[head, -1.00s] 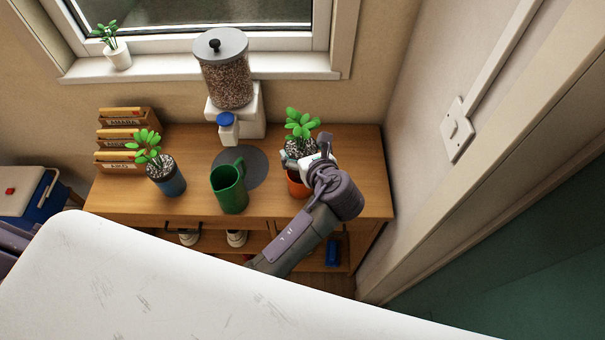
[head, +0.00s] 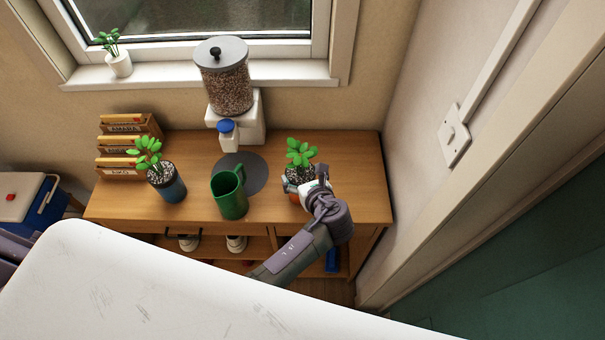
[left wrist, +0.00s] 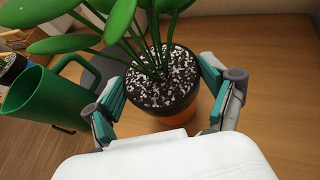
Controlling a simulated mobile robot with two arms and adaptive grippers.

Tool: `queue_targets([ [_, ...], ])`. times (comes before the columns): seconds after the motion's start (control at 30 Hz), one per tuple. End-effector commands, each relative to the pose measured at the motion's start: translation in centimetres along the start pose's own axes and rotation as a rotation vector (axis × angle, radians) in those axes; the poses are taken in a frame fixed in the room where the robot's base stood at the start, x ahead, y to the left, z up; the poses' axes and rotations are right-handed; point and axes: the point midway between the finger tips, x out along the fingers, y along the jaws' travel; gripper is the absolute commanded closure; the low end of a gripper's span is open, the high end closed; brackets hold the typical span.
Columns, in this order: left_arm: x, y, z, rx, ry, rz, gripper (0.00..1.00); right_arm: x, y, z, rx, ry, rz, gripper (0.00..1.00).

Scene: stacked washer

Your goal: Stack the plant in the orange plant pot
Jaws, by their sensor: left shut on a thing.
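The plant (head: 300,152) has green leaves, speckled soil and a dark inner pot. It stands roughly upright in the orange plant pot (head: 294,197) at the right of the wooden cabinet. My left gripper (head: 304,182) is around the plant's pot and shut on it. In the left wrist view, teal finger pads flank the dark pot (left wrist: 150,108). Orange shows just below it (left wrist: 180,121), so the dark pot is at or inside the orange pot's rim; whether it is fully seated I cannot tell. My right gripper is not in view.
A green mug (head: 229,195) stands left of the orange pot. The cabinet top (head: 355,160) is clear right of the plant.

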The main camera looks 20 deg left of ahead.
Motion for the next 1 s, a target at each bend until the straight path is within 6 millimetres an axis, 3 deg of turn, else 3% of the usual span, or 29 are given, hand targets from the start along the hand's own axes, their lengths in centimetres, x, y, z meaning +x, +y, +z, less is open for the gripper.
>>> queue_targets([
  [0.17, 0.3, -0.1, -0.4, -0.001, -0.002, -0.001, 0.68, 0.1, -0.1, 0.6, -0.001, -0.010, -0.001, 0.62],
  [0.2, 0.3, 0.0, -0.4, -0.001, -0.001, -0.001, 0.11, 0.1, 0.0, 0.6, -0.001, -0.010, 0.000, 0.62],
  [0.27, 0.2, 0.0, -0.4, -0.001, -0.001, -0.001, 0.01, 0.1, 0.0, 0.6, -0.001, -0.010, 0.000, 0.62],
  [0.73, -0.2, 0.0, 0.4, -0.002, -0.001, 0.000, 0.00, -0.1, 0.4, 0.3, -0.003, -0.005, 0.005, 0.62],
  [1.0, -5.8, 0.0, 1.1, 0.002, 0.004, 0.000, 0.00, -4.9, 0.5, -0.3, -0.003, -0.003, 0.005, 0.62],
])
